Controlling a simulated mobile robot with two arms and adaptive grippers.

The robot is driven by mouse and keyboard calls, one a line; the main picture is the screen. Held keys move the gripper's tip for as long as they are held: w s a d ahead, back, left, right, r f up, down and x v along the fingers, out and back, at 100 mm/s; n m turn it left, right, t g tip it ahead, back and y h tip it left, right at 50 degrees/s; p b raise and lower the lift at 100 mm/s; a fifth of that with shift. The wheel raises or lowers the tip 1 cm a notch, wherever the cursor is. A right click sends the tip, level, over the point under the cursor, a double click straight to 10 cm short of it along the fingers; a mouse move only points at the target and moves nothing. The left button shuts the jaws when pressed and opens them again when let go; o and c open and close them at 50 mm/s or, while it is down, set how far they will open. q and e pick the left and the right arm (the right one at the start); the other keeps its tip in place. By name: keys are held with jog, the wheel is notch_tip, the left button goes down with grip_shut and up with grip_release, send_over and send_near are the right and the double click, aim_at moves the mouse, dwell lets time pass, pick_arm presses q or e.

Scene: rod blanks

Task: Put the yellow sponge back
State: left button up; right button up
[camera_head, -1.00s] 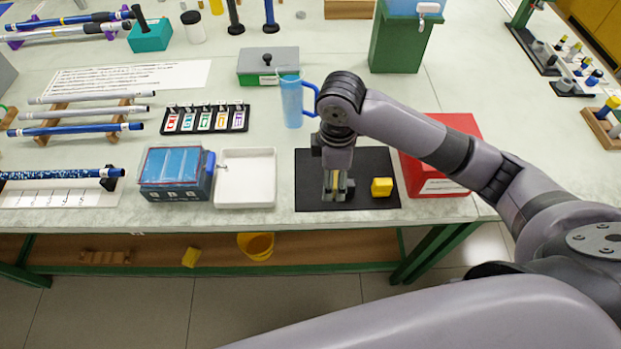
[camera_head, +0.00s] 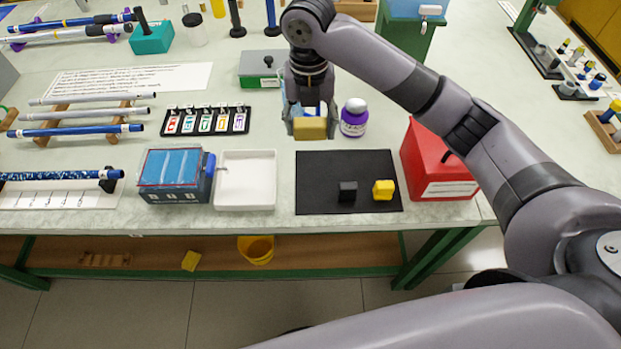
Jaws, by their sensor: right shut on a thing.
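My right gripper (camera_head: 309,130) is shut on a yellow, block-shaped sponge (camera_head: 310,128). It holds the sponge above the table, beyond the black mat (camera_head: 320,170). The sponge hangs clear of the mat, and its upper part is hidden between the fingers. A small yellow cube (camera_head: 383,190) and a dark grey cube (camera_head: 347,191) rest on the mat. Another yellow block (camera_head: 191,260) lies on the lower shelf. My left gripper is not in view.
A purple jar (camera_head: 354,120) stands just right of my right gripper. A red box (camera_head: 437,165) stands right of the mat. A white tray (camera_head: 246,178) and a blue-topped box (camera_head: 176,172) are left of it. The grey-green box (camera_head: 262,68) stands behind.

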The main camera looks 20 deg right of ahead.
jog(key=p, duration=0.2)
send_near(311, 183)
notch_tip(311, 183, down, 5)
jog(key=shift+s+f, duration=0.1)
jog(key=shift+f, duration=0.5)
jog(key=shift+f, duration=0.1)
jog(key=o, duration=1.1)
jog(key=shift+o, duration=0.2)
notch_tip(311, 183, up, 12)
jog(key=b, duration=0.1)
jog(key=shift+a, duration=0.1)
